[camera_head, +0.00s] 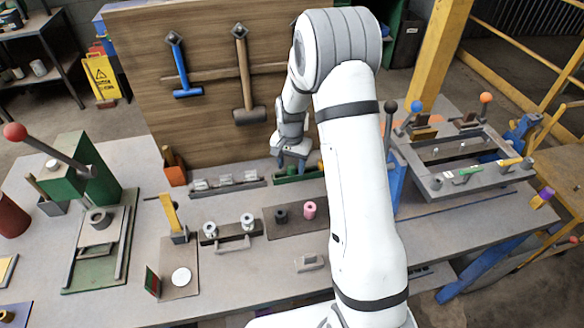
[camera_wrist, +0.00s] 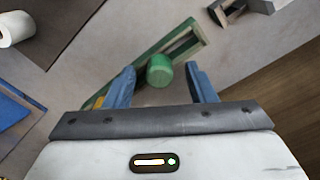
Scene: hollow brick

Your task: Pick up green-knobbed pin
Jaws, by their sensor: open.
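The green-knobbed pin shows in the wrist view as a round green knob (camera_wrist: 159,71), with its shaft not visible. My gripper (camera_wrist: 160,78) is open, with one blue finger on each side of the knob. The fingers look apart from the knob, with a gap on both sides. In the head view my gripper (camera_head: 291,160) points down over the holder and hides the knob.
A grey rack (camera_head: 228,184) stands left of the holder. A dark mat (camera_head: 292,221) with a pink cylinder (camera_head: 309,210) and a black cylinder (camera_head: 281,215) lies in front. A wooden board (camera_head: 215,100) rises close behind. A grey frame (camera_head: 455,180) stands at the right.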

